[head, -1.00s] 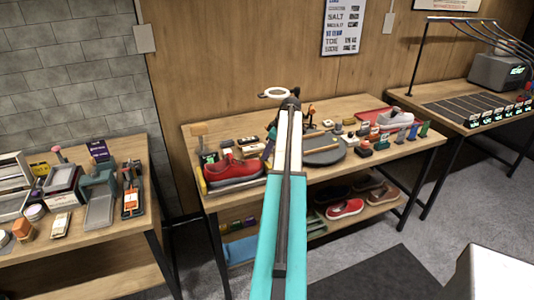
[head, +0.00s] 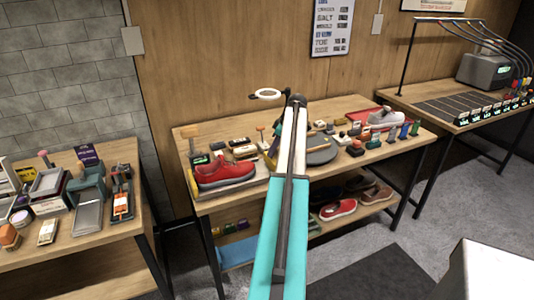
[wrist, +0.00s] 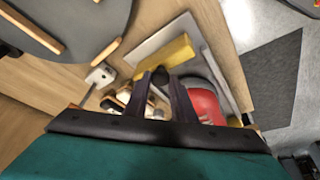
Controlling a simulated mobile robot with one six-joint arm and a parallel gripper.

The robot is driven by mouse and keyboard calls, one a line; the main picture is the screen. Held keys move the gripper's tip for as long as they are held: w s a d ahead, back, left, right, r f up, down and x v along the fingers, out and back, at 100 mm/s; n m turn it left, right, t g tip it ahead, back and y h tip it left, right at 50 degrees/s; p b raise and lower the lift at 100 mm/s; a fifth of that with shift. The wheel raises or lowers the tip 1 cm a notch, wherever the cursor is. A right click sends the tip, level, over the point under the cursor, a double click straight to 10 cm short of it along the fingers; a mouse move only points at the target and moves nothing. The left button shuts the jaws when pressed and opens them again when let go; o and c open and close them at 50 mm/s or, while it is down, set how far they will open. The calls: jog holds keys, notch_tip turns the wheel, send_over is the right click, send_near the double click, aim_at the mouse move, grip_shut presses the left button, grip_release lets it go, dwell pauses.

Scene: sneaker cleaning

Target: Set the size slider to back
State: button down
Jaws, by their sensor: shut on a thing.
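In the wrist view my gripper (wrist: 161,77) is shut on a small dark round knob (wrist: 160,76). The knob sits against a yellow block (wrist: 166,52), which looks like the size slider, on a grey plate (wrist: 158,35). The yellow block stands by one end of the red shoe (wrist: 205,101). In the head view the red shoe (head: 225,172) lies at the left of the middle table. My arm hides the gripper and most of the slider there.
A grey round turntable (head: 318,156) is right of my arm; its edge also shows in the wrist view (wrist: 50,25). Several small bottles and blocks crowd the middle table (head: 222,202). A white-grey shoe (head: 385,118) is at the right. A side table stands left.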

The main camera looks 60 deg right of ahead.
jog(key=c, duration=1.5)
grip_release()
jog(key=shift+r, duration=0.15)
jog(key=b+v, duration=0.3)
jog(key=v, duration=1)
jog(key=shift+s+r, duration=0.15)
jog(key=shift+r, duration=0.1)
jog(key=shift+r, duration=0.1)
